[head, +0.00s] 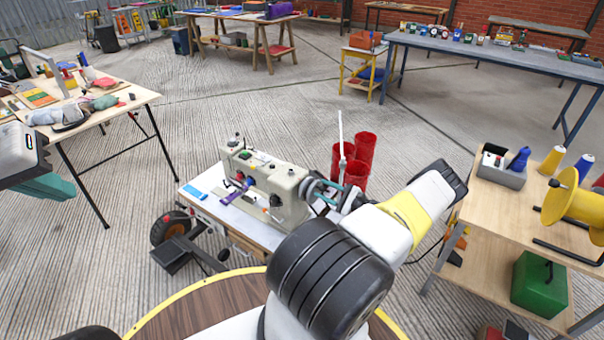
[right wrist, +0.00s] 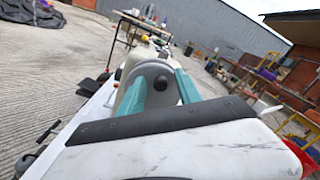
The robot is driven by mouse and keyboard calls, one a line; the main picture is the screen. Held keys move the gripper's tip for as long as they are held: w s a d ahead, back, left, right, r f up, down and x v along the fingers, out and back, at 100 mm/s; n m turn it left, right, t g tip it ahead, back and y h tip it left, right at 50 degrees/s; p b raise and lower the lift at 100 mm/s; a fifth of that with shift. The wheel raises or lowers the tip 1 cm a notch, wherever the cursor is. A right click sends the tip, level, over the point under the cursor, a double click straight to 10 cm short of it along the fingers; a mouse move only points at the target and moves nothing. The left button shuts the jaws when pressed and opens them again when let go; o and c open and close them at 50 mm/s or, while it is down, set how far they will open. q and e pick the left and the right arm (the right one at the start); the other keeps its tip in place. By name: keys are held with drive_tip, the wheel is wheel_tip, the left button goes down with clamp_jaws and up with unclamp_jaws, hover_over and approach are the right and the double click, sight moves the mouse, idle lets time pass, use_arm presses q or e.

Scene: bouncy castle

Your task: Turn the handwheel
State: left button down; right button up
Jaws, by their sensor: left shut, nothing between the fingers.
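A cream sewing machine (head: 275,190) stands on a small white-topped table (head: 205,186) in the middle of the head view. Its grey handwheel (right wrist: 158,75), with a dark knob, shows in the right wrist view. My right gripper (head: 320,190) is at the machine's right end. Its teal fingers (right wrist: 160,88) are spread on either side of the handwheel; I cannot tell whether they press on it. My wrist partly hides the wheel in the head view. My left gripper (head: 48,188) is at the left edge, shut and empty, far from the machine.
Red bins (head: 365,147) stand just behind the machine. A wooden table (head: 520,195) with cones and a yellow spool (head: 570,203) is at the right. A cluttered table (head: 135,98) is at the left. Open concrete floor lies between the tables.

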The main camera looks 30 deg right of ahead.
drive_tip(key=v, duration=0.7)
drive_tip(key=shift+s+d, duration=0.2)
drive_tip(key=shift+s, duration=0.15)
